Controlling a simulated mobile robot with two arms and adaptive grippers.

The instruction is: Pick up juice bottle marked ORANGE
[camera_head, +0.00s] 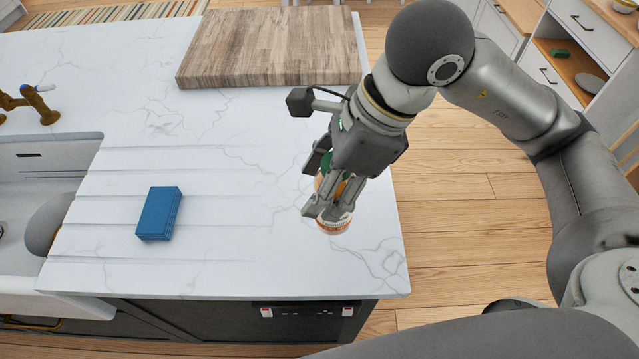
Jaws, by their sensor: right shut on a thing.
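A juice bottle (333,226) with an orange and white body and a green part shows at the right side of the white marble counter. My right gripper (328,208) is shut around it, and its fingers and wrist hide much of it. The label cannot be read. I cannot tell whether the bottle touches the counter or is held just above it. The rounded grey shape at the left edge may be part of my left arm, but its gripper does not show.
A blue block (159,213) lies on the counter left of the bottle. A wooden cutting board (270,47) lies at the back. A sink (50,165) with a brass faucet (32,103) is at the left. The counter's right edge is close to the bottle, with wooden floor beyond.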

